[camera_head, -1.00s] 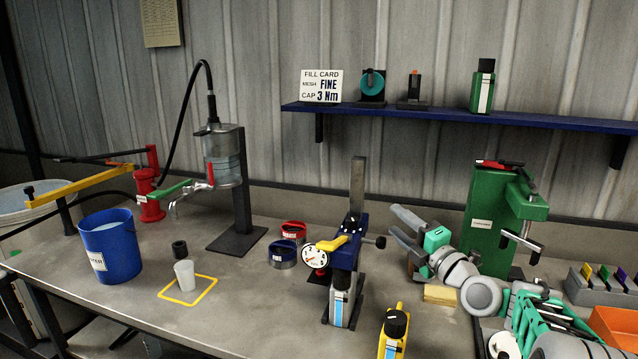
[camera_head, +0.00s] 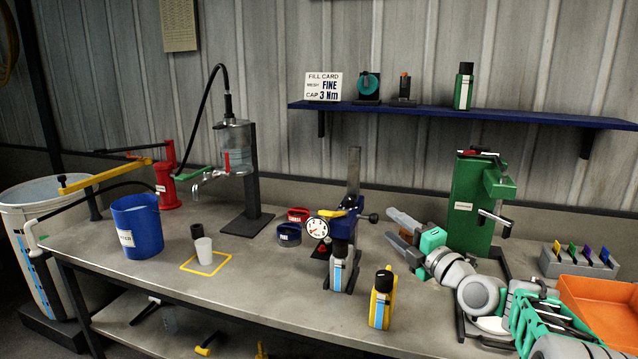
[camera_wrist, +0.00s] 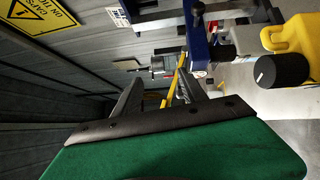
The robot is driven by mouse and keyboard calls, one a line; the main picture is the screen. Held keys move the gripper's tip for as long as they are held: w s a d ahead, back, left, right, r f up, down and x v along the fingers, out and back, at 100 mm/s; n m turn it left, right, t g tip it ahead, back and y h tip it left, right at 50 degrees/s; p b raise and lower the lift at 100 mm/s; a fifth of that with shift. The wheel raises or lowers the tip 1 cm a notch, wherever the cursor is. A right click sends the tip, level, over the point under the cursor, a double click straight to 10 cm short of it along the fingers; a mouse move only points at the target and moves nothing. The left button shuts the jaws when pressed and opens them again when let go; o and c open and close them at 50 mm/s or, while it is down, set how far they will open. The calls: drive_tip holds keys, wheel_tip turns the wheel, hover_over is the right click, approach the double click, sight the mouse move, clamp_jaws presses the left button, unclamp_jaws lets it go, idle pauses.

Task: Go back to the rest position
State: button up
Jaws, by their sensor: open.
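My gripper (camera_head: 398,236) is at the right of the bench in the head view, in front of the green press stand (camera_head: 470,205). Its two grey fingers are apart with nothing between them, and they point left toward the blue stand with the dial gauge (camera_head: 344,225). The wrist view also shows the open gripper (camera_wrist: 157,88), with bare space between the fingers. My arm folds back from it to the lower right corner of the head view.
A yellow bottle (camera_head: 382,300) stands near the front edge. An orange bin (camera_head: 600,305) and a tool rack (camera_head: 578,264) are at right.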

drive_tip(key=s+a+f+m+g+h+p, duration=0.4)
drive_tip(key=s+a+f+m+g, duration=0.35)
drive_tip(key=s+m, duration=0.25)
drive_tip(key=s+d+f+m+g+h+p, duration=0.1)
drive_tip(key=s+d+f+m+g+h, duration=0.1)
drive_tip(key=s+m, duration=0.5)
drive_tip(key=s+d+f+m+g+h+p, duration=0.2)
drive_tip(key=s+m, duration=0.5)
drive_tip(key=s, duration=0.8)
wheel_tip(320, 180, down, 3)
drive_tip(key=shift+d+m+g+h, duration=0.3)
drive_tip(key=shift+d+g+h, duration=0.25)
drive_tip(key=shift+g, duration=0.5)
